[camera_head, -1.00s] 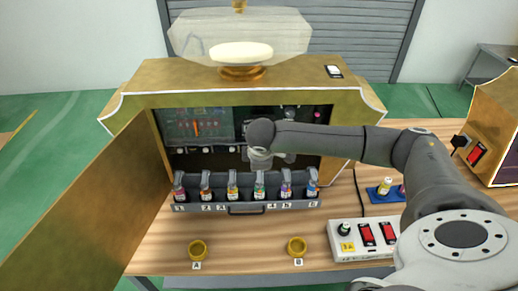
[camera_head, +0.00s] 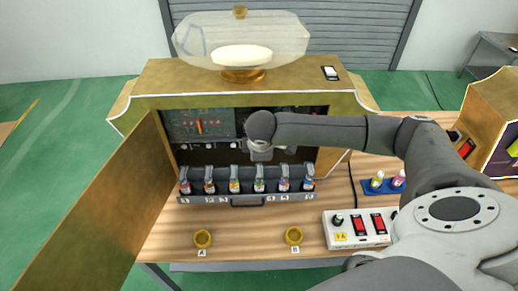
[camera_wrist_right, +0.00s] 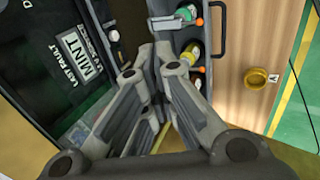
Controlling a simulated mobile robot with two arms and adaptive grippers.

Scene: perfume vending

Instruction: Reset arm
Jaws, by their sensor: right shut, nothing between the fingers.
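My right arm (camera_head: 330,130) reaches in from the right across the front of the open gold cabinet (camera_head: 290,95). Its wrist is in front of the cabinet's opening, above the bottle rack (camera_head: 248,199), and largely hides the gripper in the head view. In the right wrist view my right gripper (camera_wrist_right: 162,62) is shut and empty, its fingers meeting beside the rack of bottles (camera_wrist_right: 190,52). A dark panel with a "MINT" label (camera_wrist_right: 85,60) is to the left of the fingers. My left gripper is not in view.
A gold door (camera_head: 110,205) stands open at left. Gold rings A (camera_head: 203,239) and B (camera_head: 294,236) lie on the wooden table (camera_head: 250,250). A switch box (camera_head: 357,229) and a blue tray with bottles (camera_head: 382,195) are at right. A glass dome (camera_head: 240,35) tops the cabinet.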

